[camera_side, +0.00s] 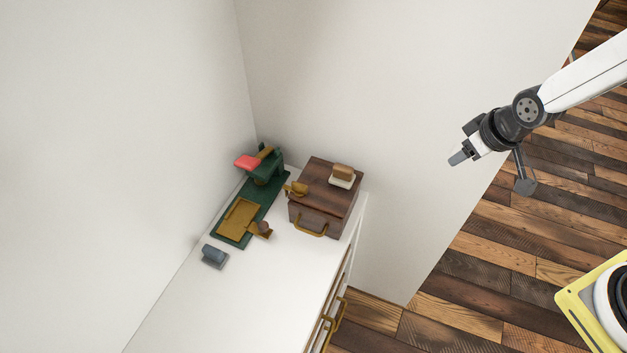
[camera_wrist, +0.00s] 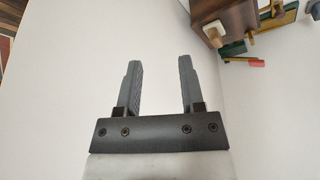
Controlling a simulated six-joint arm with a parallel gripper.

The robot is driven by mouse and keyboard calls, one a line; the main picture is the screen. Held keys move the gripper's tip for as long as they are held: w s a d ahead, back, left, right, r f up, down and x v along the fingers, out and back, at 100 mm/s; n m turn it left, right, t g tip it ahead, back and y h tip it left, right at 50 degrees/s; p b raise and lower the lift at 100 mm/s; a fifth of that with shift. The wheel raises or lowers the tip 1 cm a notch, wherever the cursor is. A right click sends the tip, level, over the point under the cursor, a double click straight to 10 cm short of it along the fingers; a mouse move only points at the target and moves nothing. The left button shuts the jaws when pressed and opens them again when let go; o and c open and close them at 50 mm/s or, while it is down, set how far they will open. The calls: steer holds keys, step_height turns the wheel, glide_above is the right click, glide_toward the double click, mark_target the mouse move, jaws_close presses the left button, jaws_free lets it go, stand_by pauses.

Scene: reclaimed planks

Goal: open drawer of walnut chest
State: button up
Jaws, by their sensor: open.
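The walnut chest (camera_side: 318,212) is a dark brown wooden box on the white cabinet top in the side view. Its front has a brass handle (camera_side: 310,229), and the drawer looks shut. Part of the chest (camera_wrist: 228,12) shows at the top right of the wrist view, cut off by the frame edge. My gripper (camera_side: 456,158) is in the air to the right of the chest and well apart from it. In the wrist view the two fingers of my gripper (camera_wrist: 159,88) are spread, with nothing between them.
A grey block (camera_side: 214,256) lies on the white cabinet (camera_side: 255,290).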

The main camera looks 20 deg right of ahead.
steer(key=w+a+f+n+t+y, duration=0.1)
steer(key=w+a+f+n+t, duration=0.25)
steer(key=w+a+f, duration=0.35)
steer(key=n+t+y, duration=0.3)
steer(key=n+t, duration=0.1)
steer(key=n, duration=0.3)
glide_above(313, 234)
steer(key=d, duration=0.6)
steer(key=f, duration=1)
steer(key=shift+s+f, duration=0.35)
steer(key=s+a+f+n, duration=0.1)
steer(key=s+a+f+n+t+y, duration=0.1)
steer(key=s+f, duration=0.1)
steer(key=s+a+f+n+t+y, duration=0.1)
steer(key=s+f, duration=0.1)
steer(key=shift+s+a+f+n, duration=0.1)
steer(key=shift+a+f+n, duration=0.05)
steer(key=shift+n, duration=0.1)
steer(key=shift+x, duration=3.95)
jaws_close()
